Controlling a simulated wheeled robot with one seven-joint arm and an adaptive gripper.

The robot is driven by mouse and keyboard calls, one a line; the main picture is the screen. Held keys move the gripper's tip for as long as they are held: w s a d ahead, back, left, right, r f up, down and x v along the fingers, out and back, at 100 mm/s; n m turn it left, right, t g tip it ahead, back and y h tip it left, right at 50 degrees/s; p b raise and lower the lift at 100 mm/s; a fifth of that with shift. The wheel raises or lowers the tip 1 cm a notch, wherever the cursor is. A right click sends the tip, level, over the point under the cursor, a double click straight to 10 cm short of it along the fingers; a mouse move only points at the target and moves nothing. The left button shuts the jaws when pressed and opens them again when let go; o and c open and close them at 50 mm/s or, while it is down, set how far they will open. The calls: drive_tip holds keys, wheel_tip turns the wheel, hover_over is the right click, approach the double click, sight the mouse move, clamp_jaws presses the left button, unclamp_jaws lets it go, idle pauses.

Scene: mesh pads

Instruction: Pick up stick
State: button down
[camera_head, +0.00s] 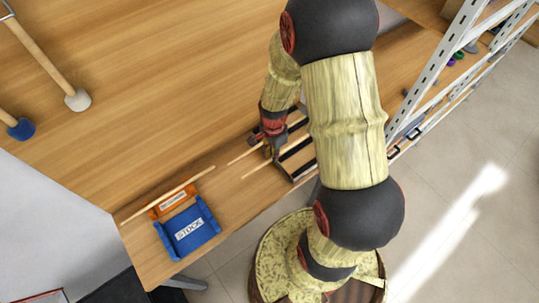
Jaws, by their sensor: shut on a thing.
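My gripper (268,153) is at the left edge of a dark rack with pale wooden strips (297,160). It is shut on a thin light wooden stick (244,155), whose left end points out over the table. A second thin stick (254,171) runs close beside it, just below in the picture. Whether the held stick touches the rack or table cannot be told. My arm hides the right side of the rack. Another stick (165,195) lies at the left, across or just behind an orange labelled bin (172,202).
A blue bin marked STOCK (187,229) stands near the table's front edge. Two mallet-like tools, one white-ended (77,99) and one blue-ended (21,128), are at the upper left. A metal shelf frame (440,75) stands at right. The table's upper middle is clear.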

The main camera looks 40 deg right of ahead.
drive_tip(key=s+d+r+p, duration=0.1)
drive_tip(key=s+d+r, duration=0.1)
drive_tip(key=s+r, duration=0.6)
drive_tip(key=s, duration=0.4)
drive_tip(key=shift+d, duration=0.3)
